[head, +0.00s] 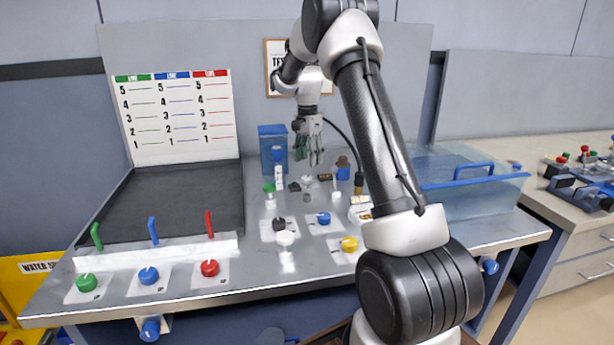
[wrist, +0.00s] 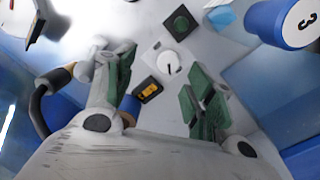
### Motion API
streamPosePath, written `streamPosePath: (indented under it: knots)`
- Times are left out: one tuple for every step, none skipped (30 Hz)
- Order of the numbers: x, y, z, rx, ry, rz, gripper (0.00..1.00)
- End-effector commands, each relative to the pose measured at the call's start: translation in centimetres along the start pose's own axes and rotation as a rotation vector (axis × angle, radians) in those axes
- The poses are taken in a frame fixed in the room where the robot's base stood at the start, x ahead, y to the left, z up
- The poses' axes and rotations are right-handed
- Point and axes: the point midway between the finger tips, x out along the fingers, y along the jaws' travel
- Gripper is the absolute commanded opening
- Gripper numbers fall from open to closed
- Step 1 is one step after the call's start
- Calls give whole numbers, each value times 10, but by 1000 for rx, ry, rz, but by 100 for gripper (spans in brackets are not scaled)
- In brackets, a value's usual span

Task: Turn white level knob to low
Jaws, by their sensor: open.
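A white knob (wrist: 168,63) with a dark pointer line sits on a square white plate in the wrist view. It appears small in the head view (head: 307,181), at the back of the metal bench below my gripper. My gripper (head: 309,157) points down and is apart from the bench. Its green-padded fingers are spread and empty. In the wrist view the knob lies beyond and roughly between the fingertips (wrist: 160,80). The lettering around the knob is too small to read. Another white knob-like piece (head: 286,238) stands nearer the bench front.
A dark square with a green round part (wrist: 181,23) and a small yellow-and-black piece (wrist: 149,90) lie close to the knob. A clear tank (head: 465,195) is at right.

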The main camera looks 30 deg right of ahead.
Motion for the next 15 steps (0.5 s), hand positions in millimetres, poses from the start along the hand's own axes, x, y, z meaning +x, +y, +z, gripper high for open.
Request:
streamPosePath:
  knots:
    - [-2,-7,-3,53,13,-29,55]
    - [-2,-10,-5,82,18,-42,55]
    - [-2,-12,-6,111,20,-52,55]
    - [-1,-13,-6,126,21,-55,55]
    - [1,-13,-6,138,21,-56,55]
    - [4,-13,-6,145,20,-54,55]
    - [7,-13,-6,148,19,-53,55]
    - [11,-13,-6,148,19,-52,55]
    - [17,-14,-6,147,19,-52,55]
    - [22,-14,-6,147,18,-51,55]
    - [28,-14,-6,147,18,-50,55]
    - [35,-14,-6,146,18,-51,55]
    - [40,-15,-7,146,18,-50,55]
    - [45,-15,-7,146,18,-50,55]
    - [52,-15,-7,146,18,-51,55]
